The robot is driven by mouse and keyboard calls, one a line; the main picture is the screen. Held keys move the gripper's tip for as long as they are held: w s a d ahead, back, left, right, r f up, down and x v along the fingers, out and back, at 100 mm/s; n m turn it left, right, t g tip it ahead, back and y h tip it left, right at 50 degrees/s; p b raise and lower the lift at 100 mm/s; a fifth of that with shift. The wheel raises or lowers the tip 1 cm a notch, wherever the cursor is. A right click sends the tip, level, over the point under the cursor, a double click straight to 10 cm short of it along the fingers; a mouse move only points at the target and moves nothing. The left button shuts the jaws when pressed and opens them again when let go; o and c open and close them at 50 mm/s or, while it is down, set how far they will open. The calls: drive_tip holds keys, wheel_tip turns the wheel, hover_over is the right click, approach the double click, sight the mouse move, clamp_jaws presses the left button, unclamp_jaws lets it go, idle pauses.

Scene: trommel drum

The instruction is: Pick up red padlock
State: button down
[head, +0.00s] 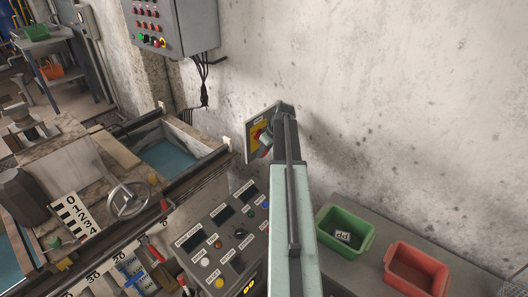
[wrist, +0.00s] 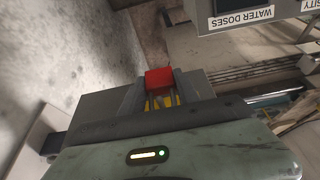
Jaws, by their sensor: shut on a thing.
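The red padlock (wrist: 158,77) shows in the wrist view as a small red block between the two fingertips of my gripper (wrist: 166,90). My gripper is shut on it. Yellow strips show just below the red block, between the fingers. In the head view, my arm reaches up to a grey-edged panel with a yellow face (head: 254,141) on the concrete wall. A small red patch shows on the yellow face beside my gripper (head: 266,147); I cannot tell whether it is the padlock. My arm hides part of the panel, and whether the padlock still touches it cannot be told.
A sloped control console (head: 226,238) stands below the panel. A green bin (head: 345,233) and a red bin (head: 416,268) sit on a grey surface at the right. A grey control box (head: 165,25) hangs at upper left. A handwheel (head: 129,199) is at left. The right wall is bare.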

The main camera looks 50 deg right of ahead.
drive_tip(key=shift+r+p, duration=0.45)
drive_tip(key=shift+r, duration=0.15)
drive_tip(key=s+d, duration=0.1)
drive_tip(key=s, duration=1.7)
drive_tip(key=shift+d, duration=0.3)
drive_tip(key=shift+r+p, duration=0.4)
drive_tip(key=shift+r, duration=0.05)
drive_tip(key=shift+s, duration=0.1)
drive_tip(key=shift+s+d, duration=0.2)
drive_tip(key=shift+s, duration=1.95)
